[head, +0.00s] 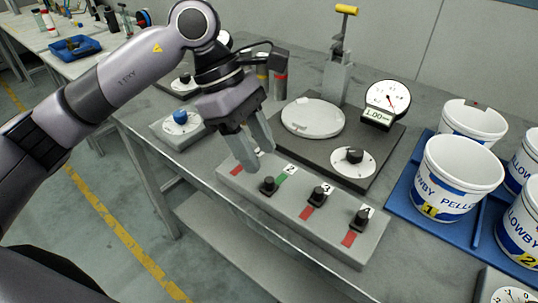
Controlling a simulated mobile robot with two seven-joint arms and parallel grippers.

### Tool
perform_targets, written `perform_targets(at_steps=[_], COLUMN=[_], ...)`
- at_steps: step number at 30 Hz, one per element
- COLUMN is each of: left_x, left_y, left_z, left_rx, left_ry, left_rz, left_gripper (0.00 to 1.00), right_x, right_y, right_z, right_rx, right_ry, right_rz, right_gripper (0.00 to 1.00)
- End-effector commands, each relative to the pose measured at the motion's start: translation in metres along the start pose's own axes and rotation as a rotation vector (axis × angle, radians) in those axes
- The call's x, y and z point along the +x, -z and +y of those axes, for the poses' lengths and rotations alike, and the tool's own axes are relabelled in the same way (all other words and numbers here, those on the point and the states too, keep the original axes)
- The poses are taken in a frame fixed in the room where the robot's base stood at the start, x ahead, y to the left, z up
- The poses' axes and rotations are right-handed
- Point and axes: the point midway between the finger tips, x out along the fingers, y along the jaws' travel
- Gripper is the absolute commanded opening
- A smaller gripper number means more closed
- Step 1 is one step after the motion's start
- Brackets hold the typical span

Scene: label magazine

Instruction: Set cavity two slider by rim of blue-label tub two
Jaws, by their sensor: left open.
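A grey slider block (335,243) lies along the table's front edge with a row of black knobs. The cavity two slider (269,186) is beside the label 2, with a green mark next to it. My left gripper (257,158) is open and empty at the block's left end, up and left of slider two; it hides most of the slider there. The blue-label tub two (522,238) stands at the right edge with a yellow 2, partly cut off by the frame. Its rim is partly out of view. My right gripper is not in view.
Sliders three (318,194) and four (360,219) have red marks. Behind the block are a round plate (313,118), a dial gauge (388,98) and a black knob (354,156). Tub one (456,178) and other tubs stand on a blue tray (402,200). A blue knob (180,117) is left.

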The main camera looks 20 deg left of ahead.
Motion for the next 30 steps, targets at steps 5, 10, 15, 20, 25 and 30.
perform_targets(at_steps=[5,10,15,20,25,30], left_x=[-0.005,0.014,0.041,0.058,0.064,0.064], left_y=[0.009,0.01,0.011,0.012,0.012,0.012], left_z=[0.003,0.002,0.002,0.003,0.004,0.004], left_rx=[0.009,0.009,0.009,0.008,0.009,0.009], left_ry=[-0.017,-0.014,-0.014,-0.015,-0.018,-0.018], left_rz=[0.056,0.057,0.055,0.055,0.054,0.054], left_gripper=[0.44,0.44,0.44,0.44,0.44,0.44], right_x=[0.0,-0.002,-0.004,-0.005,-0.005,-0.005], right_y=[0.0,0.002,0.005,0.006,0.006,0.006], right_z=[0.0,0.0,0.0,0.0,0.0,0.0], right_rx=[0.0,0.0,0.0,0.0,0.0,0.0], right_ry=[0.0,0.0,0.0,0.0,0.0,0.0], right_rz=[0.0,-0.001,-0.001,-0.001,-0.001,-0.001], right_gripper=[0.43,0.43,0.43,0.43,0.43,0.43])
